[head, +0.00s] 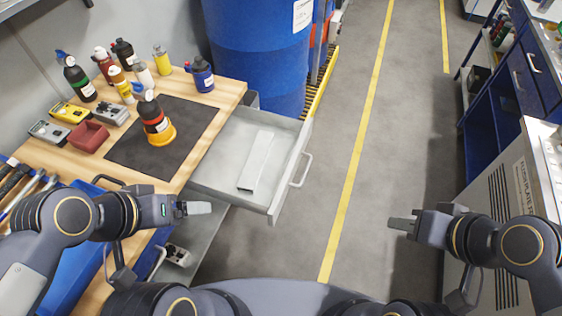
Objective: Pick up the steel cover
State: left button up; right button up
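A long, narrow light-grey metal piece, which looks like the steel cover (256,161), lies in the pulled-out grey drawer (222,171) beside the workbench. My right gripper (402,223) is over the floor to the right, well away from the drawer. Both grippers show side-on, so I cannot tell the gap between their fingers. Neither visibly holds anything.
The drawer handle (301,171) sticks out to the right. A blue barrel (262,60) stands behind. The floor right of the drawer is clear.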

aim_at(248, 179)
jog(key=i+u, duration=0.1)
jog(key=u, duration=0.35)
jog(key=l+u, duration=0.15)
jog(key=u, duration=0.25)
jog(key=i+l+u, duration=0.1)
jog(key=u, duration=0.35)
jog(key=l+u, duration=0.15)
jog(key=u, duration=0.25)
